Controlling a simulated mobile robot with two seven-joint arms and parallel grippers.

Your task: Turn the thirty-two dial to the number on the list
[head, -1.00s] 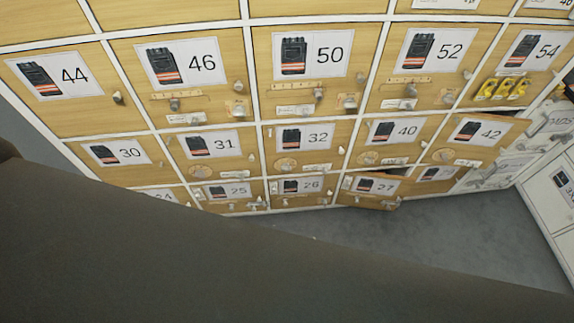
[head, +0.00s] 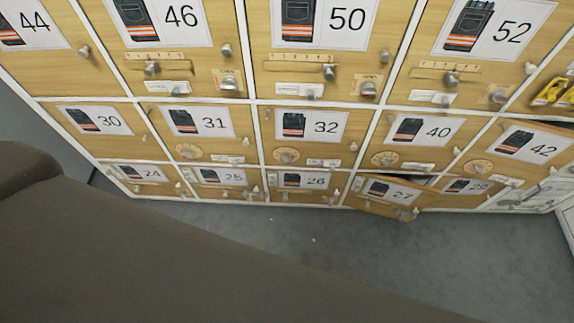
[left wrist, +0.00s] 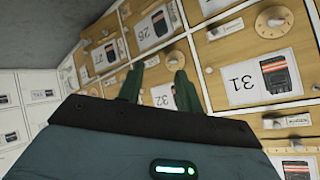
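The thirty-two door (head: 337,142) is shut in the middle of the lower rows in the head view. Its round wooden dial (head: 287,155) is at the door's lower left, beside a small white label strip (head: 323,162). The dial's setting is too small to read. No list can be made out. In the left wrist view the 32 card (left wrist: 163,97) appears upside down behind my left gripper (left wrist: 158,76). That gripper's two green fingers are apart with nothing seen between them. The fingers partly cover the 32 door there. My right gripper is in neither view.
Door 27 (head: 391,190) stands ajar below and right of thirty-two; door 42 (head: 530,143) also looks ajar. Similar dials sit on door 31 (head: 189,151) and door 40 (head: 384,159). Sliders and knobs stick out above. Grey floor (head: 330,240) lies clear in front.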

